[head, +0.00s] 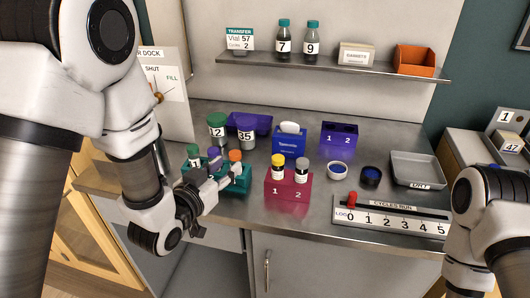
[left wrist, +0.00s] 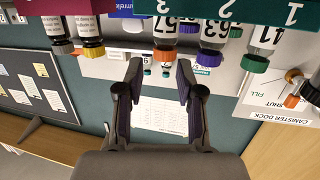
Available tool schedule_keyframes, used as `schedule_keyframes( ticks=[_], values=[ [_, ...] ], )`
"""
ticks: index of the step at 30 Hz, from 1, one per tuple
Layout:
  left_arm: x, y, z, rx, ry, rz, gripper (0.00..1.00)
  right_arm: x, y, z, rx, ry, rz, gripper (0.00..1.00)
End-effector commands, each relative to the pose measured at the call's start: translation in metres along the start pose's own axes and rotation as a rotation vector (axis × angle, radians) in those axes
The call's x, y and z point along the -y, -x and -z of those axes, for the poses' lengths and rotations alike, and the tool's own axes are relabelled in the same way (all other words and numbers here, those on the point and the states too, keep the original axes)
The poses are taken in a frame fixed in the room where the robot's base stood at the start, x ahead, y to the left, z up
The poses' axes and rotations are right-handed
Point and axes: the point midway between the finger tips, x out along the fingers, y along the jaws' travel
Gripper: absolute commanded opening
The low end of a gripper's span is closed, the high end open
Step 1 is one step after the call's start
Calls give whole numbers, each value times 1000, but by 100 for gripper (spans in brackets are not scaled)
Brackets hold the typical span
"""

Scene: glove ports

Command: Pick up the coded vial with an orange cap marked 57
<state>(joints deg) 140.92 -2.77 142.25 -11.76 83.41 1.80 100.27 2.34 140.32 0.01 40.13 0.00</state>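The vial marked 57 (left wrist: 165,28) has an orange cap and shows upside down in the left wrist view. Its orange cap (head: 236,155) also shows in the head view, at the right end of the teal rack (head: 238,188). A purple-capped vial marked 63 (left wrist: 215,32) and a green-capped vial marked 41 (left wrist: 262,38) stand beside it in the rack. My left gripper (head: 232,173) is open and empty at the rack; its fingers (left wrist: 160,72) are apart, roughly in line with vial 57 but not around it. My right gripper is out of view.
A red rack (head: 288,187) with yellow-capped and grey-capped vials stands right of the teal rack. A cycle counter (head: 390,219) lies at the front right. A transfer card (head: 240,39) on the shelf names vial 57.

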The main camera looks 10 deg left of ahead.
Motion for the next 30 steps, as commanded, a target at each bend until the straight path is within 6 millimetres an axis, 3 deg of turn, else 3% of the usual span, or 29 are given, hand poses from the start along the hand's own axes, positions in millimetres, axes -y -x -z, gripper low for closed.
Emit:
schedule_keyframes(
  ticks=[13,21,24,30],
  values=[
    [1,-68,4,3,-1,0,37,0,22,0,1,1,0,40],
    [1,-75,2,4,1,1,37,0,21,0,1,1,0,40],
    [1,-75,2,4,1,1,5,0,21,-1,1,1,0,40],
    [1,-75,2,4,1,1,5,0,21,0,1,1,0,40]
  ],
)
